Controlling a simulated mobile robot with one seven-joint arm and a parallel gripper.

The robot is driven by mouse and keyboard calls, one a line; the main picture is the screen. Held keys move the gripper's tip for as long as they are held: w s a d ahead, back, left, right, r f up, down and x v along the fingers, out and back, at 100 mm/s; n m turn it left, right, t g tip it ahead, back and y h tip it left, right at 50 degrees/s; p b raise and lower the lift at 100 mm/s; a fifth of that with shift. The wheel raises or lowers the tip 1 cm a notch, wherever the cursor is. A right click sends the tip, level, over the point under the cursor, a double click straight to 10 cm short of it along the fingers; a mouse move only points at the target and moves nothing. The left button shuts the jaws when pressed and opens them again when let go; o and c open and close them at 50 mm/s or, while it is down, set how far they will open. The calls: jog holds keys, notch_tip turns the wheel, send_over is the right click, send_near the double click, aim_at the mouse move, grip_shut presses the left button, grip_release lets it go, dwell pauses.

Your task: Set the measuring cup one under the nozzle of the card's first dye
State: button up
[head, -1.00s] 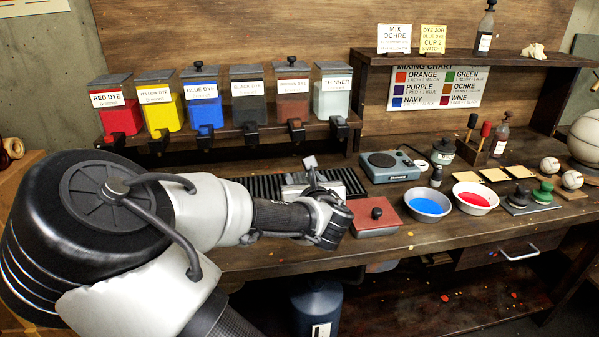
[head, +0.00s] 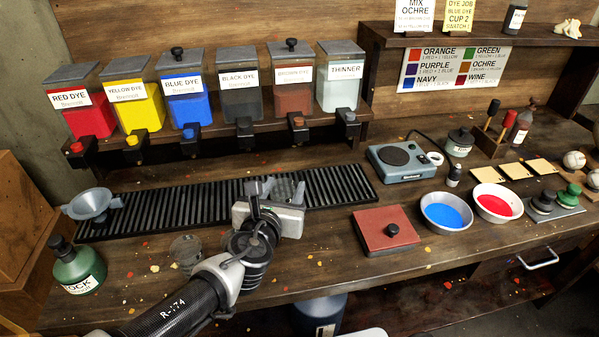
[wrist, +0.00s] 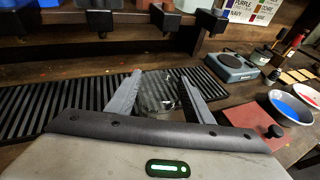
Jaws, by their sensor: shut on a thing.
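My gripper (head: 275,190) is shut on a clear measuring cup (head: 288,188), held over the black slatted drip grate (head: 150,212). The cup also shows between the fingers in the wrist view (wrist: 158,92); I cannot read its number. Another clear cup (head: 186,249) stands on the bench left of my gripper. The red dye nozzle (head: 77,148), yellow dye nozzle (head: 131,141) and blue dye nozzle (head: 189,133) are left of the held cup. The brown tank's nozzle (head: 298,121) is behind it. The "MIX OCHRE" card (head: 415,14) stands on the shelf.
A grey funnel (head: 91,204) and green bottle (head: 77,268) stand at left.

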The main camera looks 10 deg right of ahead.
jog(key=shift+w+d+f+b, duration=0.25)
jog(key=shift+d+f+b, duration=0.25)
jog(key=shift+b, duration=0.3)
jog(key=w+d, duration=0.1)
jog(key=w, duration=0.3)
jog(key=w+d, duration=0.2)
jog(key=w, duration=0.3)
jog(key=w+d+r+b, duration=0.1)
jog(key=w+d, duration=0.1)
jog(key=w, duration=0.2)
jog(key=shift+w+d, duration=0.25)
jog(key=shift+w, duration=0.15)
notch_tip(320, 180, down, 4)
jog(key=shift+w+r+b, duration=0.15)
jog(key=shift+r+b, duration=0.05)
jog(key=shift+b, duration=0.55)
jog(key=shift+r, duration=0.1)
jog(key=o, duration=1.1)
